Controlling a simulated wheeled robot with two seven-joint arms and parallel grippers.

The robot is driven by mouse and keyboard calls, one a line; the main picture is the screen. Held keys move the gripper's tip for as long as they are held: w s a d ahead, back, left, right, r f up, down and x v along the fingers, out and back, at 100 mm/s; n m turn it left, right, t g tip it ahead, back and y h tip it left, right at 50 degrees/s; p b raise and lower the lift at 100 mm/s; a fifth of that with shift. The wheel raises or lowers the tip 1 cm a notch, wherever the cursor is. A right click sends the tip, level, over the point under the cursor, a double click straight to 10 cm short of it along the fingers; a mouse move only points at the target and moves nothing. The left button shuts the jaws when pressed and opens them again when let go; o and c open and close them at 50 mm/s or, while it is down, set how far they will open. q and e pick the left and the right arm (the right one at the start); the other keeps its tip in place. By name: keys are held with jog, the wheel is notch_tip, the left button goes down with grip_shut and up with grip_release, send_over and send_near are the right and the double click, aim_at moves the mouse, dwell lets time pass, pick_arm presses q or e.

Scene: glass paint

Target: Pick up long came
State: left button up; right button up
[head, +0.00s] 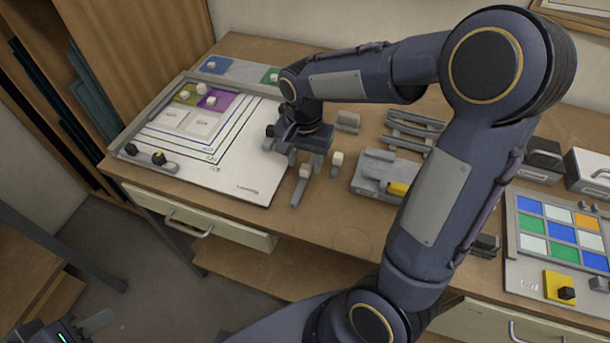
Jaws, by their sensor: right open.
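Several long grey strips, which look like cames, lie in a rack (415,130) right of the middle of the table. A grey bar with a pale knob (301,188) lies at the board's right edge, and a shorter one (336,167) lies just right of it. I cannot tell which piece is the long came. My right gripper (295,155) is open and points down over the right side of the white board (225,180), just behind the longer knobbed bar. Its fingertips are partly hidden. My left gripper (82,327) is only partly in view at the bottom left corner, off the table.
The board holds a framed panel with purple and yellow glass (215,98). A grey block with a yellow part (385,178) stands right of the knobbed bars. A coloured glass tray (560,225) and drawer boxes (590,170) are at the right.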

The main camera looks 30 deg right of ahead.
aim_at(305, 167)
jog(key=f, duration=0.3)
jog(key=shift+w+d+f, duration=0.25)
jog(key=shift+f, duration=0.15)
grip_shut()
